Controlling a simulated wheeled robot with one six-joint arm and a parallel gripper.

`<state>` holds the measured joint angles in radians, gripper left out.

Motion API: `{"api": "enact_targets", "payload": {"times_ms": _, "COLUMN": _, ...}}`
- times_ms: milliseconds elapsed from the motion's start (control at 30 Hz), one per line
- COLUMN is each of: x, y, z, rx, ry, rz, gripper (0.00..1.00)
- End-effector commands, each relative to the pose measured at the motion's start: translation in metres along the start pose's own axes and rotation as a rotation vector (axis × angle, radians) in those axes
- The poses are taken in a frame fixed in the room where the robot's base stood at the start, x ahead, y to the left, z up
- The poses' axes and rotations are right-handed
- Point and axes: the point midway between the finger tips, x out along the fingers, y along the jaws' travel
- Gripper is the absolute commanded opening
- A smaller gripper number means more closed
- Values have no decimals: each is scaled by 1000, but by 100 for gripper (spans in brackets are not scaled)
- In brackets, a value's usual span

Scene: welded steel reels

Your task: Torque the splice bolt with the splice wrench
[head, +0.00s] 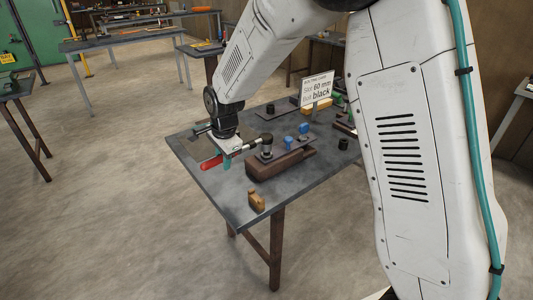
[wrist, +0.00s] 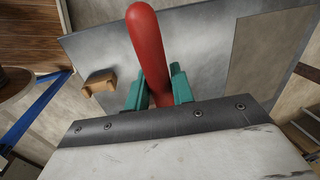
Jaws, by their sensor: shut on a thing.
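The splice wrench (head: 211,163) has a red handle and a dark shaft reaching right to a dark socket head (head: 267,144). My gripper (head: 226,159) is shut on the wrench, above the left part of the table. The wrench head stands upright over the near end of a brown steel bar assembly (head: 281,163); whether it is seated on the splice bolt is hidden, and the bolt itself does not show. In the wrist view the red handle (wrist: 149,45) rises between the teal fingers of my gripper (wrist: 157,92).
On the dark steel table (head: 225,192), two blue pieces (head: 289,142) stand on the bar assembly. A tan block (head: 256,201) sits by the near edge, also in the wrist view (wrist: 100,82). A sign (head: 316,89) reads "Slot 60 mm, Bolt black". A black cylinder (head: 343,144) stands right.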

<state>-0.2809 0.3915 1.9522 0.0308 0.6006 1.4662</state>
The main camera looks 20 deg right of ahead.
Motion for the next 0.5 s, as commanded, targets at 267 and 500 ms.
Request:
{"api": "enact_targets", "payload": {"times_ms": 267, "x": -17, "y": -4, "z": 0, "rx": 0, "ry": 0, "rz": -2, "gripper": 0}}
{"api": "enact_targets", "payload": {"times_ms": 500, "x": -31, "y": -7, "z": 0, "rx": 0, "ry": 0, "rz": -2, "gripper": 0}}
